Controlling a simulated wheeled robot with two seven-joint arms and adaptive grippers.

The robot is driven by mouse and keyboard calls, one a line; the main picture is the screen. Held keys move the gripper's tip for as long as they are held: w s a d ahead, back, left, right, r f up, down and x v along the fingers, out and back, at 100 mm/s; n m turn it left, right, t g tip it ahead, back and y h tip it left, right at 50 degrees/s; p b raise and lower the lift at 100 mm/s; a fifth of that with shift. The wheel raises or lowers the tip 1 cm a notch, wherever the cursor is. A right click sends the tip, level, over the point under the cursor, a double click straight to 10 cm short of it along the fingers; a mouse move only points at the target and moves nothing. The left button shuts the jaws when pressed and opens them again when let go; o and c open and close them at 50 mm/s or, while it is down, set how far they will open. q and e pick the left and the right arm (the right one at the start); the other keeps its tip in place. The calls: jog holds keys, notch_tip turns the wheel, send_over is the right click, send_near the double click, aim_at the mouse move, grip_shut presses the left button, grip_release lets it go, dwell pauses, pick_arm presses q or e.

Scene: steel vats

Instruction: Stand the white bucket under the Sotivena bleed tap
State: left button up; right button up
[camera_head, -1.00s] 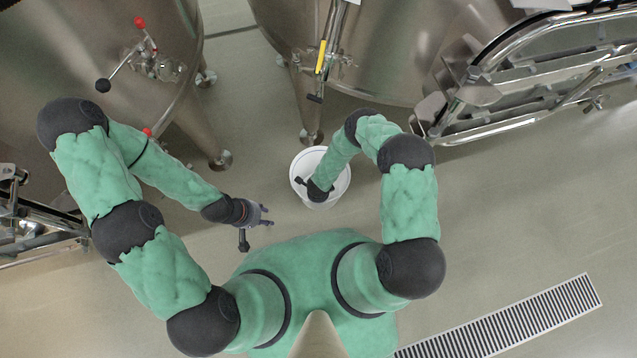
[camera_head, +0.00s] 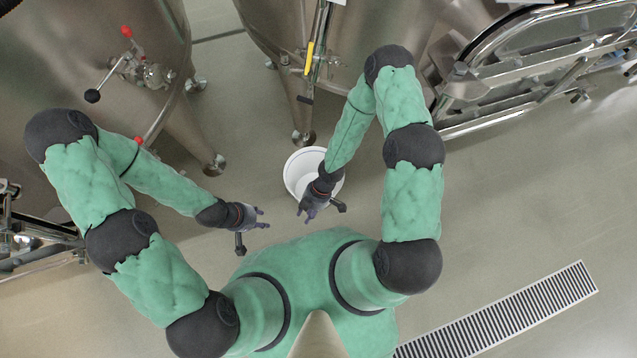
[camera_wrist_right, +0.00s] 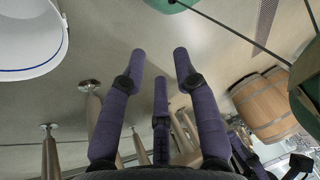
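The white bucket (camera_head: 298,163) stands upright on the floor, in front of a leg of the middle vat. Its side also shows at the upper left of the right wrist view (camera_wrist_right: 30,50). My right gripper (camera_head: 307,214) is over the bucket's near rim, empty, its fingers apart in the wrist view (camera_wrist_right: 160,75). My left gripper (camera_head: 263,218) is left of the bucket, empty, with fingers spread. A tap with a yellow handle (camera_head: 309,60) is on the middle vat, and a red-knobbed valve (camera_head: 150,74) on the left vat. I cannot read which one is Sotivena.
Vat legs end in round feet (camera_head: 215,165) on the floor. A steel frame (camera_head: 490,100) stands at the right. A drain grate (camera_head: 500,318) lies at the lower right. A wooden barrel (camera_wrist_right: 272,105) shows in the wrist view.

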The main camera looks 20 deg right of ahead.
jog(key=d+r+m+t, duration=0.2)
jog(key=r+m, duration=0.6)
jog(key=m, duration=1.2)
jog(key=shift+d+r+t+h, duration=0.15)
jog(key=shift+d+t+h, duration=0.25)
jog(key=shift+d, duration=0.7)
